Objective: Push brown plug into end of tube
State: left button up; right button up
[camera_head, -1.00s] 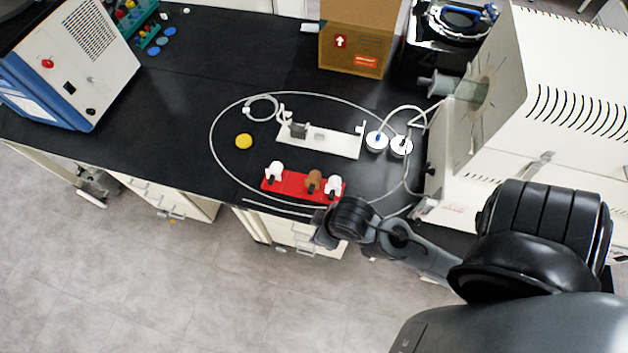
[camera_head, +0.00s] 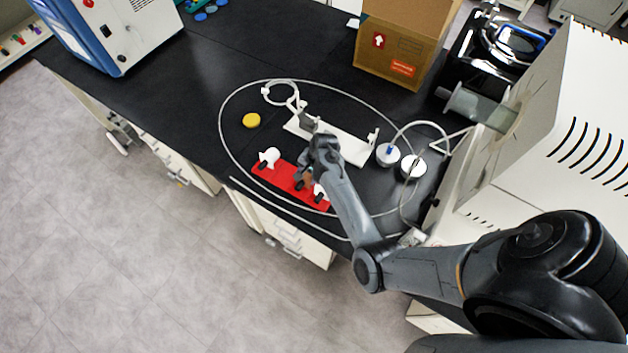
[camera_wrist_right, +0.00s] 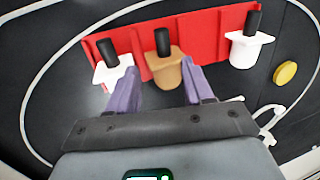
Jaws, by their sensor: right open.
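The brown plug (camera_wrist_right: 167,70) with a black top stands in the red holder (camera_wrist_right: 92,45), between two white plugs (camera_wrist_right: 112,70) (camera_wrist_right: 246,48). In the head view my right gripper (camera_head: 303,182) hangs over the red holder (camera_head: 280,177) and mostly hides the brown plug. In the right wrist view the open right gripper (camera_wrist_right: 162,82) has its two purple fingers on either side of the brown plug's lower part. I cannot tell if they touch it. A thin white tube (camera_head: 221,122) loops around the holder on the table. My left gripper is out of view.
A white stand (camera_head: 352,150) lies behind the holder, with a yellow cap (camera_head: 251,120) to its left. Two white-capped containers (camera_head: 388,155) (camera_head: 412,166) are to the right. A cardboard box (camera_head: 395,50) stands behind. The black table is clear left of the loop.

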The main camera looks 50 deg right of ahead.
aim_at(300, 185)
jog(key=b+x, duration=0.4)
jog(key=b, duration=0.1)
jog(key=b+x, duration=0.2)
jog(key=x, duration=0.1)
jog(key=shift+w+a, duration=0.1)
jog(key=shift+a, duration=0.2)
jog(key=shift+b+x, duration=0.7)
jog(key=shift+x, duration=0.6)
jog(key=shift+w+a, duration=0.1)
grip_shut()
jog(key=shift+r, duration=0.15)
